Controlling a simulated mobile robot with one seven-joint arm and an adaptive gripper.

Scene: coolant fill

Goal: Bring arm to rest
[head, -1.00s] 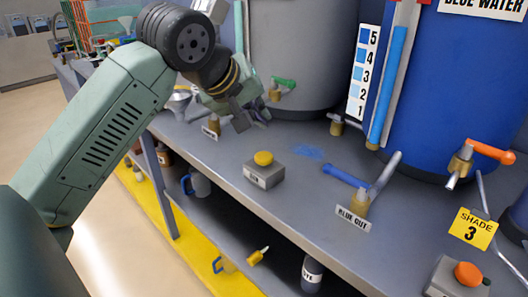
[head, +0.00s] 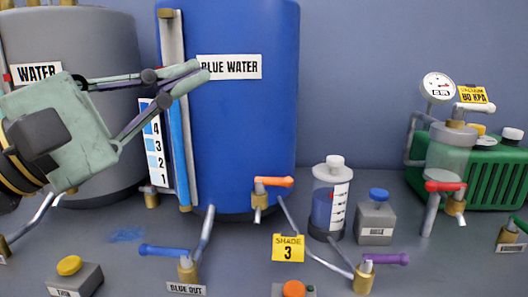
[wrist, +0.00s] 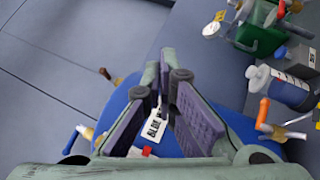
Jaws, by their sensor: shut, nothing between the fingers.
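My gripper (head: 202,74) is raised in front of the blue water tank (head: 250,115) at the left of the head view. Its fingers point right and their tips come together near the tank's label. In the wrist view my gripper (wrist: 165,75) shows its two fingers meeting at the tips with nothing between them. The blue tank (wrist: 122,115) and its label lie behind the fingers there. My forearm is mostly outside the head view.
A grey water tank (head: 95,40) stands at the left. A graduated cylinder (head: 330,200), a grey block with a blue button (head: 375,220) and a green pump (head: 480,170) stand to the right. Valves with orange (head: 273,181), blue (head: 163,251) and purple (head: 385,258) handles line the bench.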

